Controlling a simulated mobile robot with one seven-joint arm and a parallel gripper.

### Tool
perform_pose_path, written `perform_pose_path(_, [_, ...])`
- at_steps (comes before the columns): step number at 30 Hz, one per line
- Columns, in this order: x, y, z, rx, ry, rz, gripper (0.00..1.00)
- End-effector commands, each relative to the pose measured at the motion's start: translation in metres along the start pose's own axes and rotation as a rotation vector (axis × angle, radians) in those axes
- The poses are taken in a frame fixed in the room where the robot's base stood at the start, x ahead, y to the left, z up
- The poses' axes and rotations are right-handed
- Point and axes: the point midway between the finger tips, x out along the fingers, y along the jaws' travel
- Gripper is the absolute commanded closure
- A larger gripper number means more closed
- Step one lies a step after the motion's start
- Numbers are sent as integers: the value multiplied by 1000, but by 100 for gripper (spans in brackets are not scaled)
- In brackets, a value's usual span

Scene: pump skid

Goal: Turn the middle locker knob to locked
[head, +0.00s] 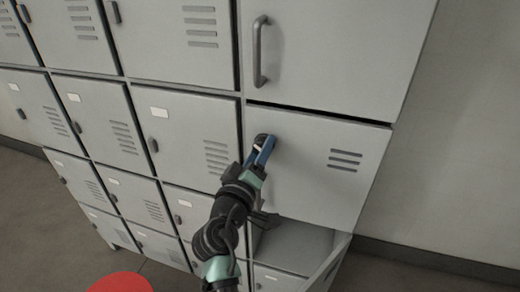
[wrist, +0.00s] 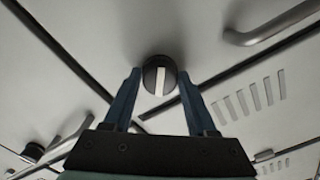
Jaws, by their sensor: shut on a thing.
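The middle locker knob (wrist: 153,78) is a round black knob with a white bar across its face. In the wrist view the bar runs nearly straight up and down. In the head view the knob (head: 261,139) is mostly hidden by my gripper, near the left edge of the grey middle door (head: 310,185) in the right column. My gripper (wrist: 159,78) has its two blue fingers on either side of the knob, shut on it. In the head view my gripper (head: 264,150) reaches up to the door from below.
Above is a larger door (head: 330,50) with a bar handle (head: 259,50). Below the middle door is an open compartment (head: 290,245). Smaller lockers (head: 185,125) with dark handles fill the left. A red rounded thing (head: 120,283) shows at the bottom edge.

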Motion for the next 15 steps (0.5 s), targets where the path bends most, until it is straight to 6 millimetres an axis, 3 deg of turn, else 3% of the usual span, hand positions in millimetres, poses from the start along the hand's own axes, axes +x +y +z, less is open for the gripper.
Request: perform_pose_path(15, [0, 1, -1, -463, 0, -1, 98])
